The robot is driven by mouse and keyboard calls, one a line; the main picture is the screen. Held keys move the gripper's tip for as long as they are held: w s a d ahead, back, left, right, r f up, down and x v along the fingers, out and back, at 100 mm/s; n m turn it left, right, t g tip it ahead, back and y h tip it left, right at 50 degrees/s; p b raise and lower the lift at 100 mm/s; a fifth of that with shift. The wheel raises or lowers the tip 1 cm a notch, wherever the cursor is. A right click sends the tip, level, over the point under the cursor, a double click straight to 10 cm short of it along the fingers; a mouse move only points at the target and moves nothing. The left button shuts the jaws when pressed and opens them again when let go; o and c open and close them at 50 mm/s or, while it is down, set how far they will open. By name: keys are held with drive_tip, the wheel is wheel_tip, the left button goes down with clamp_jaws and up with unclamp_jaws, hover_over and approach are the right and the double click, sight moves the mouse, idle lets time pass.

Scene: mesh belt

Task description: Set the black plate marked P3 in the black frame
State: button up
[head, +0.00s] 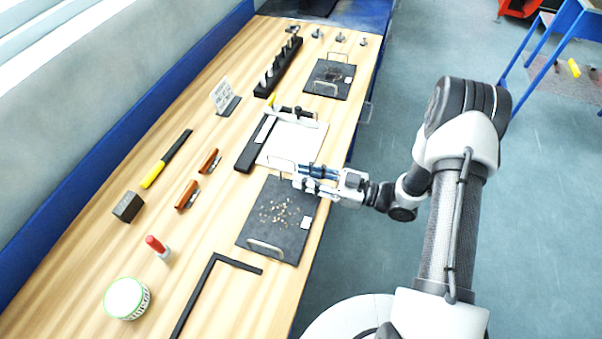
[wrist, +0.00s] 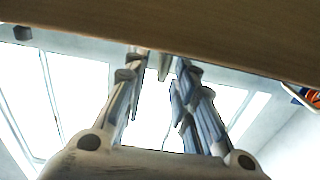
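A black plate (head: 262,228) with two wire handles and brown crumbs on it lies on the bench; its white label is too small to read. A second, similar black plate (head: 322,88) lies farther back. A black L-shaped frame edge (head: 212,264) lies in front of the nearer plate, partly cut off by the picture's bottom. My gripper (head: 308,178) is over the far right end of the nearer plate, beside its far handle (head: 281,160). In the wrist view my gripper (wrist: 158,75) has its fingers apart, with no held thing clear between them.
A white board with a black bar (head: 257,145) lies beyond the plate. A black block (head: 127,207), a red-topped marker (head: 158,246), a round white-topped tin (head: 125,298), brown-handled tools (head: 187,195) and a yellow-handled tool (head: 154,174) stand to the left. The bench's right edge is close.

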drive_tip(key=p+v, duration=0.1)
drive_tip(key=v, duration=1)
drive_tip(key=w+d+r+m+t+h, duration=0.1)
drive_tip(key=w+d+r+t+h, duration=0.1)
drive_tip(key=w+r+h, duration=0.3)
drive_tip(key=w+d+r+t+h, duration=0.1)
drive_tip(key=w+d+h, duration=0.1)
drive_tip(key=w+h, duration=0.35)
drive_tip(key=d+r+m+t+h, duration=0.1)
drive_tip(key=d+r+m+h, duration=0.5)
drive_tip(key=r, duration=0.8)
drive_tip(key=s+r+m+g+h, duration=0.2)
drive_tip(key=s+r+m+h, duration=0.3)
drive_tip(key=s, duration=0.7)
drive_tip(key=s+a+m+g+y, duration=0.1)
drive_tip(key=s+a, duration=0.3)
drive_tip(key=s, duration=0.5)
drive_tip(key=s+a+g+y, duration=0.2)
drive_tip(key=s+a+y, duration=0.1)
drive_tip(key=s, duration=0.6)
drive_tip(key=shift+a+f+m+g, duration=0.3)
drive_tip(key=shift+a+m, duration=0.1)
drive_tip(key=shift+a, duration=0.45)
drive_tip(key=shift+w+y, duration=0.1)
drive_tip(key=shift+y, duration=0.15)
drive_tip(key=shift+c, duration=0.4)
